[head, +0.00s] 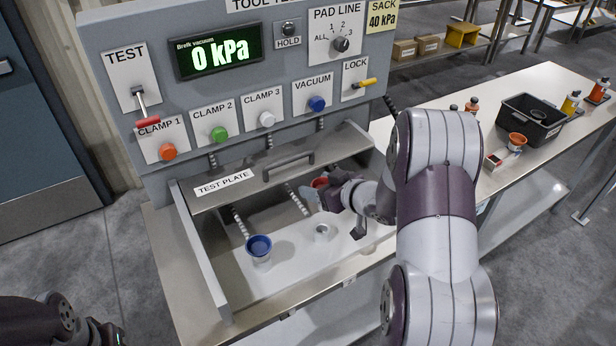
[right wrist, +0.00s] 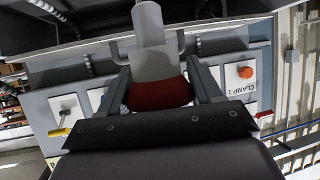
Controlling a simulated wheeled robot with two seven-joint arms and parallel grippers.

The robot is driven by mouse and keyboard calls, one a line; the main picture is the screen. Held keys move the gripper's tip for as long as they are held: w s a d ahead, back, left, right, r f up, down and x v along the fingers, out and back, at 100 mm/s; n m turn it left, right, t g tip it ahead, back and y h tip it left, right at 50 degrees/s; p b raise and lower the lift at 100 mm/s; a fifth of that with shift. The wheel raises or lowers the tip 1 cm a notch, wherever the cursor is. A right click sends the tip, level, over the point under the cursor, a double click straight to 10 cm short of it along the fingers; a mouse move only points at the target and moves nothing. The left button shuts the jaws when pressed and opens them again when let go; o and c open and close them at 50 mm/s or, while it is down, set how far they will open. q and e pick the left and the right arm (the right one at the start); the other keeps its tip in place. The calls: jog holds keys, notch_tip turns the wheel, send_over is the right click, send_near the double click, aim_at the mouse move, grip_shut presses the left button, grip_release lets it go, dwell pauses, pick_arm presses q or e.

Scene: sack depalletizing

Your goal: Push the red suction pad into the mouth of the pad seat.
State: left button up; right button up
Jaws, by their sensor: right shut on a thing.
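The red suction pad (head: 319,183) is held in my right gripper (head: 326,195), under the raised test plate (head: 225,183). In the right wrist view the red pad (right wrist: 160,95) sits between the two fingers. A grey cylinder (right wrist: 153,65) stands in line with it there; I cannot tell whether they touch. In the head view a grey pad seat (head: 321,232) with an open top stands in the white tray, just in front of the gripper. A blue pad (head: 258,246) sits on another seat to the left. My left arm's dark end (head: 85,325) is at the lower left, its fingers not clear.
The panel display (head: 219,51) reads 0 kPa. The tray's left side wall (head: 200,255) and the plate's handle (head: 288,166) are close to the work area. A black bin (head: 530,122) and bottles stand on the right bench.

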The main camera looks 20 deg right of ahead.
jog(key=shift+s+r, duration=0.15)
jog(key=shift+s, duration=0.15)
jog(key=shift+s+a+r, duration=0.1)
jog(key=shift+s+a, duration=0.05)
jog(key=shift+a, duration=0.15)
jog(key=shift+w+p, duration=0.25)
jog(key=shift+p, duration=0.05)
notch_tip(320, 180, down, 5)
jog(key=b, duration=0.4)
jog(key=shift+s, duration=0.1)
jog(key=shift+f, duration=0.6)
pick_arm(q)
jog(key=f, duration=0.4)
jog(key=shift+s+a, duration=0.15)
jog(key=shift+s, duration=0.05)
pick_arm(e)
jog(key=shift+r, duration=0.1)
